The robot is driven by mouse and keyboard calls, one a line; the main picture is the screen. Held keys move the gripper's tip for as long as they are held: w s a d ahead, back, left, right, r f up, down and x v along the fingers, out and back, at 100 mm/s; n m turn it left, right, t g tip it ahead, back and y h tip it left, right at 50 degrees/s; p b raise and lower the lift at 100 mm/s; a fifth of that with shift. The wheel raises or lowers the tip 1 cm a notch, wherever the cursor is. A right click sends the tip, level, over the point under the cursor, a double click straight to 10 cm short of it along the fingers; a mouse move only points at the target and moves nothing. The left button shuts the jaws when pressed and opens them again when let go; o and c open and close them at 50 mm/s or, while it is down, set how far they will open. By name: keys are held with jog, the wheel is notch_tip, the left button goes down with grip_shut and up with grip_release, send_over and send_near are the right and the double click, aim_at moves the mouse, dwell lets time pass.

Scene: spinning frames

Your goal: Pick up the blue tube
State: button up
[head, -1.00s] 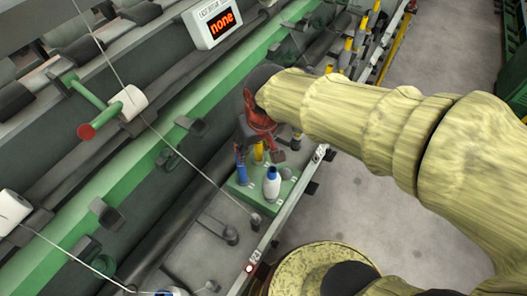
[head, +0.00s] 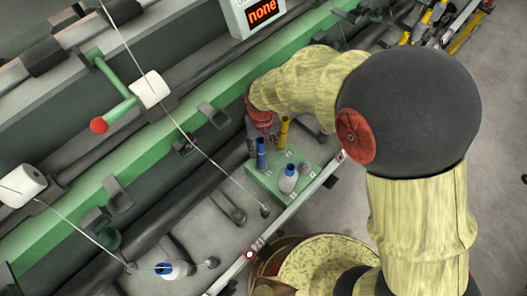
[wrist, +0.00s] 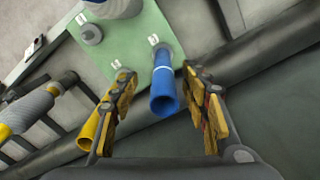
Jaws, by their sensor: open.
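The blue tube (head: 261,153) stands upright on a green plate (head: 313,174) in the head view. In the wrist view the blue tube (wrist: 164,90) lies between the two fingers of my gripper (wrist: 157,77), with visible gaps on both sides. My gripper is open and empty. In the head view the gripper is at the far end of my arm, beside the tube, and its fingers are hard to make out.
A yellow tube (head: 284,132) stands close to the blue one; in the wrist view it (wrist: 88,130) is right by the left finger. A green rail and thread run alongside.

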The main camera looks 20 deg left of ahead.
aim_at(261, 154)
jog(key=f, duration=0.1)
jog(key=f+b, duration=0.1)
jog(key=f, duration=0.1)
jog(key=a+f, duration=0.1)
jog(key=f, duration=0.1)
jog(key=shift+w+f+b, duration=0.1)
jog(key=shift+w+b, duration=0.15)
jog(key=shift+b, duration=0.15)
jog(key=shift+d, duration=0.1)
jog(key=c, duration=0.4)
jog(key=c, duration=0.7)
grip_shut()
